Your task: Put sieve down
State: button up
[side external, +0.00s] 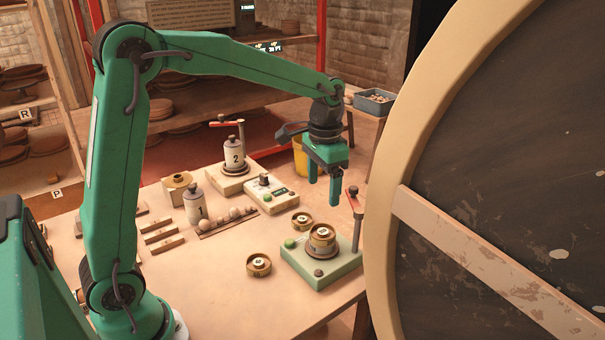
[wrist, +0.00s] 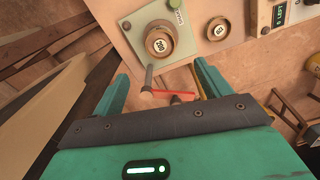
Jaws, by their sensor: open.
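My gripper (side external: 323,180) is open and empty, raised above the table near the pale green press (side external: 338,262). A small round brown sieve with a white label (side external: 321,235) sits on the round plate of that press. In the wrist view the sieve (wrist: 160,41) shows beyond the two spread fingers (wrist: 160,82), apart from them. A second round sieve (side external: 302,220) lies on the table behind the press, and it also shows in the wrist view (wrist: 218,29). A third sieve (side external: 259,265) lies on the table left of the press.
The press's upright lever with a red arm (side external: 356,206) stands close to my gripper. A second pale box (side external: 271,197), canister 1 (side external: 195,204) and canister 2 (side external: 235,155) stand farther back. A large round wheel (side external: 480,170) fills the right. The front table is clear.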

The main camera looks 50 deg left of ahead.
jog(key=s+r+n+t, duration=0.1)
jog(key=s+r+t, duration=0.1)
jog(key=s, duration=0.8)
jog(key=s+r+n+t, duration=0.1)
jog(key=s+r+t, duration=0.1)
jog(key=s, duration=0.8)
jog(key=shift+s+d+r+t, duration=0.25)
jog(key=shift+s+r+t, duration=0.1)
jog(key=shift+t, duration=0.45)
jog(key=shift+o, duration=0.5)
jog(key=shift+w, duration=0.1)
